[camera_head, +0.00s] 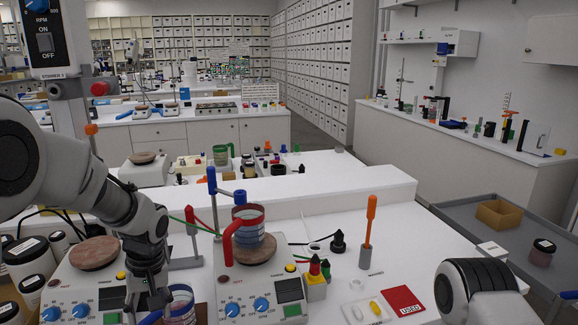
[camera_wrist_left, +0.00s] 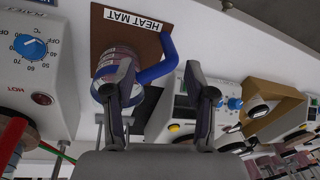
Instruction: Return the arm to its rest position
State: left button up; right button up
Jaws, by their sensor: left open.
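My left gripper (camera_head: 146,292) is at the lower left of the head view, pointing down beside a glass beaker (camera_head: 181,306) with a blue handle. In the left wrist view, the two fingers of my left gripper (camera_wrist_left: 160,95) are spread apart with nothing clearly held between them. The beaker (camera_wrist_left: 118,72) stands beyond the fingers on a brown heat mat (camera_wrist_left: 112,30), its blue handle reaching towards the gap. I cannot tell whether a finger touches it. My right arm shows at the lower right of the head view; its gripper is out of view.
A hotplate (camera_head: 255,283) bears another beaker (camera_head: 249,232) with a red handle. A second hotplate (camera_head: 84,282) is at the left. An orange-handled tool (camera_head: 369,222) stands upright near a red "USED" card (camera_head: 403,299). A grey tray table (camera_head: 460,211) is at the right.

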pick_arm(q)
jog(key=s+d+f+g+h, duration=0.1)
jog(key=s+f+g, duration=0.2)
jog(key=s+f, duration=0.7)
jog(key=s+f+g, duration=0.2)
jog(key=s+f, duration=0.6)
jog(key=f, duration=0.5)
jog(key=s+d+f+m, duration=0.1)
jog(key=s+f, duration=0.2)
jog(key=s, duration=0.3)
jog(key=s+f+m+t+h, duration=0.1)
jog(key=s+f, duration=0.1)
jog(key=s, duration=0.3)
jog(key=s+d+f+m, duration=0.1)
jog(key=s+f, duration=0.2)
jog(key=s, duration=0.3)
jog(key=w+m+t, duration=0.1)
jog(key=w+t, duration=0.1)
jog(key=w, duration=0.1)
jog(key=w+m+t, duration=0.1)
jog(key=w+t, duration=0.1)
jog(key=shift+a+r+m, duration=0.2)
jog(key=shift+a+m, duration=0.05)
jog(key=shift+m, duration=0.05)
